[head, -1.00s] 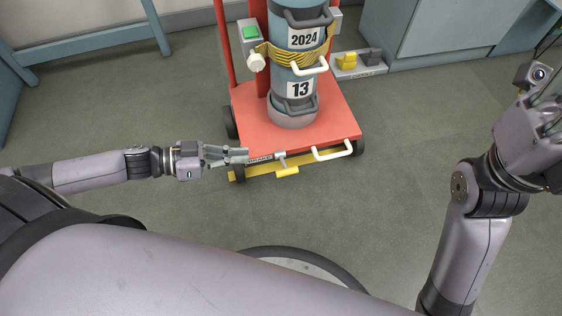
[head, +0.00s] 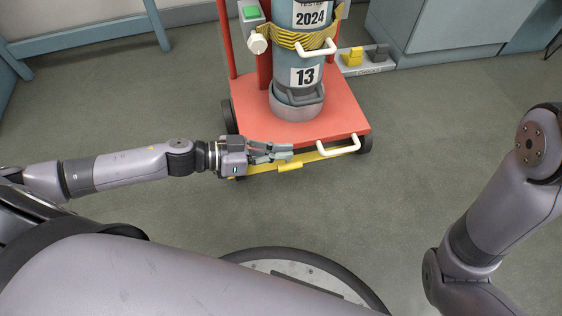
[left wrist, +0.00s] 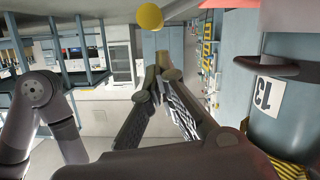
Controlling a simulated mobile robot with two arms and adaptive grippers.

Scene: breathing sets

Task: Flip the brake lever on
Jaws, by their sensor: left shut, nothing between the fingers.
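The brake lever's yellow grip (head: 290,167) shows at the front edge of the red cart (head: 240,100), in front of a yellow bar. My left gripper (head: 289,152) is shut and empty just behind the grip in the head view, and covers the lever's stem and its label. I cannot tell whether it touches the lever. In the left wrist view the closed fingertips (left wrist: 164,76) meet with nothing between them. A round yellow end (left wrist: 149,16), which looks like the lever's grip, shows above them. My right gripper is outside both views.
A grey-blue cylinder (head: 311,42) marked 13 stands strapped on the cart. White handles (head: 338,146) stick out at the cart's front right and by the strap. A yellow and grey chock holder (head: 366,68) lies behind right. The floor (head: 400,170) right of the cart is clear.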

